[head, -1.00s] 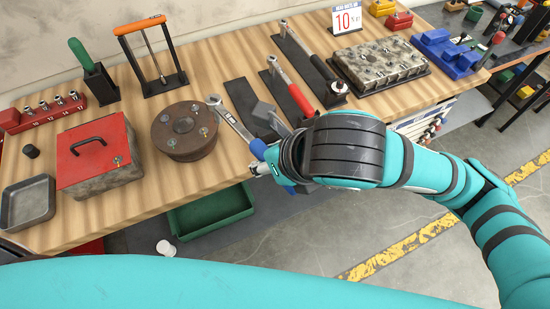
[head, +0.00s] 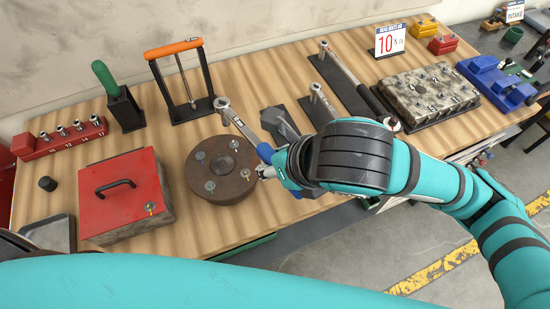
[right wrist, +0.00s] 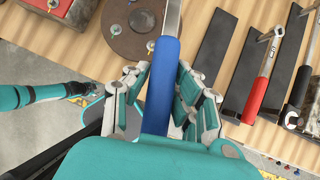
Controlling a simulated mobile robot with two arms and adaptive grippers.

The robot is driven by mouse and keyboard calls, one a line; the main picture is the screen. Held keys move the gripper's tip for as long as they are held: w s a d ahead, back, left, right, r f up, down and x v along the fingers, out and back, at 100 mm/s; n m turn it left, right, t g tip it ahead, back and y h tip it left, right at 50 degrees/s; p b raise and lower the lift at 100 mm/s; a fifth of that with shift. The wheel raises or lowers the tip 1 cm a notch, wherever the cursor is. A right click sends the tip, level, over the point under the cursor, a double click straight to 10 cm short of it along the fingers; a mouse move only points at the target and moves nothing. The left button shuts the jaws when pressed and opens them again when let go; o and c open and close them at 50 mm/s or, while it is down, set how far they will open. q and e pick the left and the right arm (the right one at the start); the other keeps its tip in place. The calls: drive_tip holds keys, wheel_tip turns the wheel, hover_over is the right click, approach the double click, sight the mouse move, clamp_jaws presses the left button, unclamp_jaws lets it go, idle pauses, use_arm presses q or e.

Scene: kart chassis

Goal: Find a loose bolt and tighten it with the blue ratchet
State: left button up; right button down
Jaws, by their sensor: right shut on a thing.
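The blue ratchet (head: 240,127) has a silver shaft and head and a blue handle (right wrist: 161,85). My right gripper (right wrist: 160,95) is shut on the handle. The ratchet head is in the air by the upper right edge of a brown round flange (head: 224,194). Several bolts show on the flange top, such as a front one (head: 210,186); I cannot tell which is loose. A bolt (head: 150,207) also sits on the red-topped box (head: 118,178). My left gripper (right wrist: 82,90) is small at the left of the right wrist view; its fingers are unclear.
An orange-handled tool on a stand (head: 175,47), a green-handled tool in a black holder (head: 125,108) and a red socket rack (head: 60,137) stand behind. A metal block (head: 428,93) in a tray stands right. A red-handled wrench (right wrist: 262,75) lies on a dark mat.

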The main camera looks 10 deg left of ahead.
wheel_tip(320, 180, down, 7)
drive_tip(key=b, duration=0.3)
drive_tip(key=w+d+n+g+b, duration=0.2)
drive_tip(key=w+n+g, duration=0.1)
drive_tip(key=w+n, duration=0.3)
drive_tip(key=w+d+r+n+g+y+b, duration=0.1)
drive_tip(key=w+n+g, duration=0.3)
drive_tip(key=w, duration=0.7)
drive_tip(key=shift+w+d+n+b, duration=0.2)
drive_tip(key=shift+d+n+b, duration=0.35)
drive_tip(key=shift+n, duration=0.75)
drive_tip(key=shift+r, duration=0.15)
drive_tip(key=shift+w+f+y+b, duration=0.1)
drive_tip(key=shift+f+y+b, duration=0.1)
drive_tip(key=shift+y+b, duration=0.35)
